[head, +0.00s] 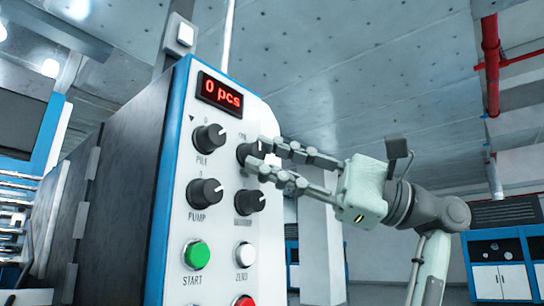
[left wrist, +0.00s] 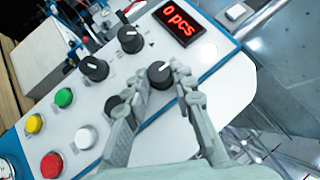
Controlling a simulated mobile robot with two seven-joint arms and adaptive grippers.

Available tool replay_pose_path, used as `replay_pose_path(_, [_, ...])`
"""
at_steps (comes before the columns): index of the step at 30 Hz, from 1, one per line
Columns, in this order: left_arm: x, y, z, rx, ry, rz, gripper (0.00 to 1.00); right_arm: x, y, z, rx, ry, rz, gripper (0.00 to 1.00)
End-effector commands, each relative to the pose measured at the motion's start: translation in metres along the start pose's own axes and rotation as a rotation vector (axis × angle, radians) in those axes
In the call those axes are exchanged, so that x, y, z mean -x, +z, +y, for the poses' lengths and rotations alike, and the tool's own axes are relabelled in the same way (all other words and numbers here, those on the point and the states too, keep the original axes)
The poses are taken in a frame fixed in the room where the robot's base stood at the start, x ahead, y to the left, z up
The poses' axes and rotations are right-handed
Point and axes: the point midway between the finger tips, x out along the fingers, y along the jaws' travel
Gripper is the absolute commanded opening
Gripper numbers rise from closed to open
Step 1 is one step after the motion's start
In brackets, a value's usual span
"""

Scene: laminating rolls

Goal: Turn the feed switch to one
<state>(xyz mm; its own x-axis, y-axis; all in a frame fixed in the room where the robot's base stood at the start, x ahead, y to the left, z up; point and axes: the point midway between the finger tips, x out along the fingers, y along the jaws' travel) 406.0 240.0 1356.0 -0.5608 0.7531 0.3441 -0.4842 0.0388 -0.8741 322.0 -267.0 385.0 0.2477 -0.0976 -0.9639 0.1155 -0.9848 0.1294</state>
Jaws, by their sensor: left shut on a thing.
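The control panel (head: 180,222) has a grid of black rotary knobs below a red display reading "0 pcs" (head: 220,92). My left gripper (head: 257,155) reaches in from the right in the head view. It is shut on the upper right knob (head: 246,152), with one finger on each side. The left wrist view shows this knob (left wrist: 160,74) between the fingertips. The fingers partly cover its label, so I cannot read whether it says feed. The lower right knob (head: 249,202) has an unreadable label. My right gripper is not in view.
The PILE knob (head: 209,138) and PUMP knob (head: 204,192) are just left of the held knob. A green START button (head: 196,254), a white ZERO button (head: 245,254) and a red button (head: 244,300) sit below. Open room lies right of the panel.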

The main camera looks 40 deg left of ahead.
Motion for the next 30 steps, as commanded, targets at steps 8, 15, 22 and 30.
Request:
replay_pose_path(8, [0.000, 0.000, 0.001, 0.000, 0.002, 0.001, 0.33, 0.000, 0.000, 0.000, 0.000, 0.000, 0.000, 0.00])
replay_pose_path(15, [0.000, 0.000, 0.000, -0.001, 0.000, 0.000, 0.45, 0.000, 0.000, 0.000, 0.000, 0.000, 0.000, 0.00])
replay_pose_path(22, [0.005, 0.000, 0.000, -0.003, -0.001, 0.001, 0.45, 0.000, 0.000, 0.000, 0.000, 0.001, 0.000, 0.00])
replay_pose_path(30, [0.054, 0.000, -0.001, -0.004, -0.004, 0.003, 0.45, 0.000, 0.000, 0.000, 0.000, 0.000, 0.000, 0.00])
